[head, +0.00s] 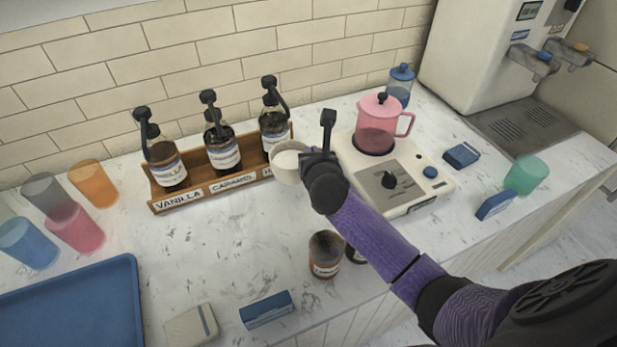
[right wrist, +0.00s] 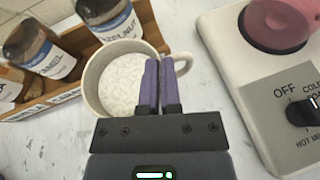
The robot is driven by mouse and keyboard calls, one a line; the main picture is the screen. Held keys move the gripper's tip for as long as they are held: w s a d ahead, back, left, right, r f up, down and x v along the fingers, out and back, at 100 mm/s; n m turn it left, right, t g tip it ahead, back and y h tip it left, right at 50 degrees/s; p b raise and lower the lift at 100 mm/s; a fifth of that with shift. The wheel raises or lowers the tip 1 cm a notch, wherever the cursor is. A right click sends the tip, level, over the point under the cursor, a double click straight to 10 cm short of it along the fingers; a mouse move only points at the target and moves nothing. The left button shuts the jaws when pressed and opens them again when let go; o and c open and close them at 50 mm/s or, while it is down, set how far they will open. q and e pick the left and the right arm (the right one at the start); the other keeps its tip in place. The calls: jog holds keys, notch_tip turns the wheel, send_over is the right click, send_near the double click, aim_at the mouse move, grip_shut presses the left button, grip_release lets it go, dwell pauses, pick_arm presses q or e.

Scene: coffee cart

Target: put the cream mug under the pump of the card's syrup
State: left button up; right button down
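The cream mug (head: 283,175) is in front of the hazelnut bottle (head: 273,128), at the right end of the wooden syrup rack (head: 222,188). Its inside shows from above in the right wrist view (right wrist: 118,82). My right gripper (head: 318,157) is at the mug's right side, its fingers (right wrist: 160,85) closed together at the rim and handle. I cannot tell whether the mug touches the counter. The vanilla bottle (head: 166,168) and caramel bottle (head: 222,150) stand to the left, each with a black pump. I see no readable card. My left gripper is out of view.
A white hot plate (head: 408,187) with a pink pot (head: 378,122) stands right of the mug. Jars (head: 325,255) stand near the front edge. Coloured cups (head: 75,228) and a blue tray (head: 75,300) are at left.

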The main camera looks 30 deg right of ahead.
notch_tip(320, 180, down, 5)
jog(key=shift+r+b, duration=0.2)
jog(key=shift+b, duration=0.85)
jog(key=shift+r, duration=0.2)
jog(key=c, duration=1.3)
grip_release()
jog(key=shift+f, duration=0.15)
jog(key=o, duration=0.5)
jog(key=shift+s+r+p, duration=0.15)
jog(key=shift+r+p, duration=0.1)
jog(key=shift+p, duration=0.05)
jog(key=p+v, duration=0.4)
jog(key=v, duration=0.7)
jog(key=shift+s+a+r, duration=0.1)
jog(key=shift+s+r, duration=0.05)
jog(key=shift+s, duration=0.2)
